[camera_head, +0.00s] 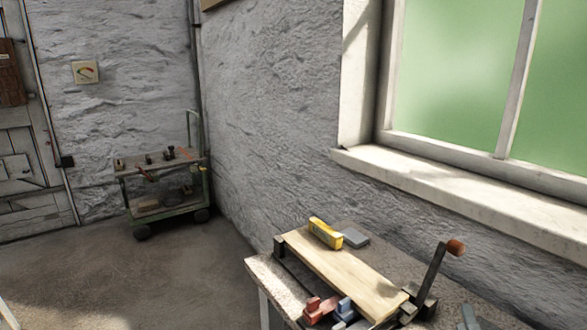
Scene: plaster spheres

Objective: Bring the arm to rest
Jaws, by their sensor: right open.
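Neither of my grippers can be made out in the head view, and no arm link can be recognised for certain. What the hands are near, and whether they touch anything, is out of sight. The workbench (262,271) stands at the lower right, cut off by the bottom edge of the picture. A pale wooden board (335,272) lies along it. A yellow block-like object (325,233) rests at the far end of the board, with a flat grey piece (355,238) beside it.
A green trolley (168,208) with small items stands against the back wall. A window sill (470,196) juts out at right. The floor (130,275) at left is clear.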

